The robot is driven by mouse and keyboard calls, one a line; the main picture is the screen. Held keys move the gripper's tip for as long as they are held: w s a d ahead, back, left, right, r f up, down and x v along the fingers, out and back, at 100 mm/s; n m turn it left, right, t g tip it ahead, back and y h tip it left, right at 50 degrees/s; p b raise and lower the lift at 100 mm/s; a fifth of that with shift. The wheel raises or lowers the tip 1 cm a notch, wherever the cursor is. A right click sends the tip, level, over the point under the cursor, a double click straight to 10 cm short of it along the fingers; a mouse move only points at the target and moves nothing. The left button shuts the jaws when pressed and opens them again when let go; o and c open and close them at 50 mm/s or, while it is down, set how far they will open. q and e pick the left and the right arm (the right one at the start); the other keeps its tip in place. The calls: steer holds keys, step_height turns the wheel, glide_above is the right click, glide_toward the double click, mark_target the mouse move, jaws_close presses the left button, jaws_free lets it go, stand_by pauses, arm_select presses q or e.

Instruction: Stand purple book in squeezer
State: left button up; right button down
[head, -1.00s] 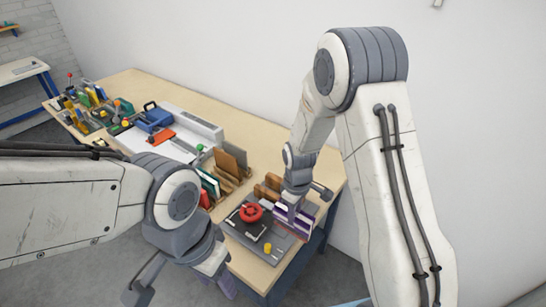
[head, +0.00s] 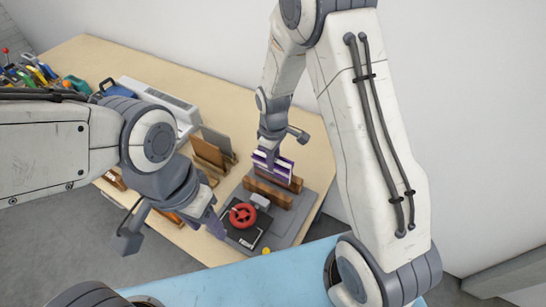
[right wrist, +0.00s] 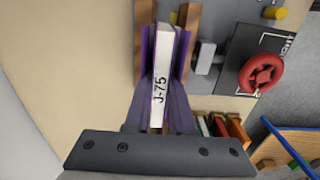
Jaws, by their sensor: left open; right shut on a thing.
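The purple book (head: 272,165) is upright in my right gripper (head: 270,150), which is shut on it from above. In the right wrist view its pale spine (right wrist: 161,75), marked J-75, runs between my fingers (right wrist: 160,108). The squeezer (head: 300,215) is a grey base with two wooden jaws (head: 266,191), a red handwheel (head: 243,215) and a dark plate. The book lines up with the gap between the jaws, its lower edge hidden behind the near jaw. I cannot tell whether it touches the base. My left gripper (head: 212,222) is open and empty, left of the handwheel.
Wooden racks with upright boards (head: 212,150) stand left of the squeezer. A pale grey machine (head: 160,100) and coloured tools (head: 32,75) lie farther back on the wooden table (head: 300,120). A yellow knob (head: 266,251) sits at the squeezer's near edge. A blue surface is in front.

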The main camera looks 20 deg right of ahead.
mark_target(274, 173)
step_height(274, 173, down, 4)
steer(key=b, duration=0.3)
steer(key=shift+f, duration=0.25)
steer(key=shift+d+f, duration=0.1)
steer(key=shift+f, duration=0.05)
steer(key=shift+s, duration=0.1)
stand_by(0.8)
steer(key=shift+f+b, duration=0.5)
steer(key=shift+f, duration=0.05)
stand_by(0.4)
steer(key=c, duration=1)
jaws_free()
steer(key=shift+c, duration=0.2)
steer(key=shift+s, duration=0.1)
